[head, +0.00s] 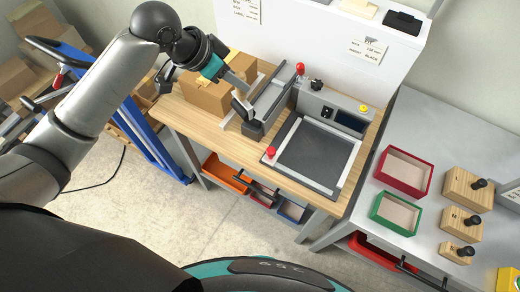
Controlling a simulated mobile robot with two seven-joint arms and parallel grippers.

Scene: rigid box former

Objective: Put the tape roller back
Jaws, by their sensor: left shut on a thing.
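My left gripper (238,84) reaches over the wooden workbench, beside the brown cardboard box (207,97). It is shut on a small, partly hidden thing at its fingertips, which I take to be the tape roller (240,96). The thing is close to the left end of the box former machine (262,112). I cannot tell whether it touches the machine or the box. My right gripper is not in view.
The machine has a dark square plate (306,155), red knobs and a grey control box (335,105). A grey table (430,135) at right holds a red tray (403,172), a green tray (397,213) and wooden blocks with black knobs. Bins hang under the bench.

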